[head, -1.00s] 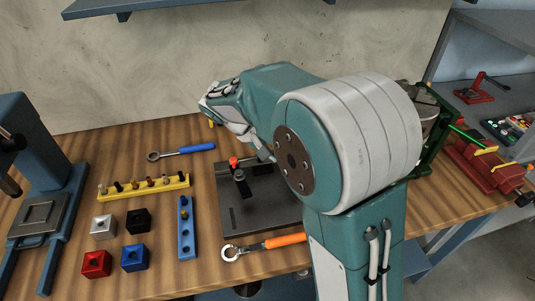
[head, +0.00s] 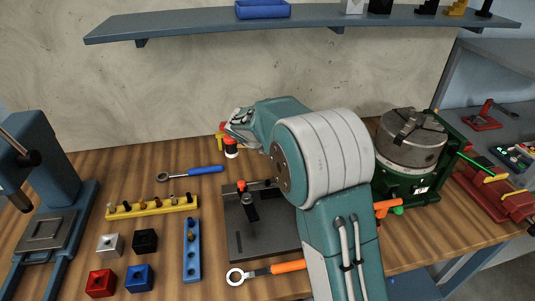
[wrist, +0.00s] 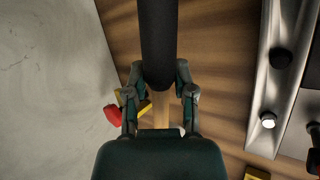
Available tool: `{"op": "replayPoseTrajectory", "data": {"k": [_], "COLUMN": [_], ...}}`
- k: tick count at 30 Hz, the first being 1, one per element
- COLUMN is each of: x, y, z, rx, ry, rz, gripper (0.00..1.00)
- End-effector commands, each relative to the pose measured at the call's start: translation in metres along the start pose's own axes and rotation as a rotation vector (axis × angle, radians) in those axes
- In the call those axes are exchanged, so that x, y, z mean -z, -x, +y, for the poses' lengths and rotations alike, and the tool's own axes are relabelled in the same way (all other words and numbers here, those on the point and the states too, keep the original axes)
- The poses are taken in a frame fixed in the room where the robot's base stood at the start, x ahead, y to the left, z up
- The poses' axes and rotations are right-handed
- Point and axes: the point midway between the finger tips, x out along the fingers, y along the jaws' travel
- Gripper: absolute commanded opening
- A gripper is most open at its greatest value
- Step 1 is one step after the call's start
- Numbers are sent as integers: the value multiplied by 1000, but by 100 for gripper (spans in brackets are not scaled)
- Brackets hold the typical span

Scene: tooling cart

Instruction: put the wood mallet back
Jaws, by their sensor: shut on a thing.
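In the wrist view my gripper (wrist: 160,100) is shut on the wood mallet (wrist: 160,108). A pale wooden length of it shows between the fingers. A thick black cylindrical part stretches from there to the top of the picture. I cannot tell whether that black part is grip or head. In the head view my arm hides the gripper's fingers and the mallet. My wrist shows there near the wall, above the back of the bench.
A blue-handled ratchet (head: 205,170), yellow peg strip (head: 150,207) and dark plate fixture (head: 262,238) lie left of my arm. A large chuck (head: 412,140) stands right. A shelf (head: 320,23) hangs above.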

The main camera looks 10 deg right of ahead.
Motion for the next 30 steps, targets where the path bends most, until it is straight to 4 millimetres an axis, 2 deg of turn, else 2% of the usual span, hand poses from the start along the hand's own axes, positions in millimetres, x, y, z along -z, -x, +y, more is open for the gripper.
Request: {"op": "replayPoseTrajectory", "data": {"k": [4, 11, 30], "x": [12, 18, 28], "y": [-13, -20, -54], "z": [13, 20, -7], "rx": [-31, -49, -46], "ry": [102, 166, 167], "rz": [71, 115, 115], "gripper": [0, 0, 0]}}
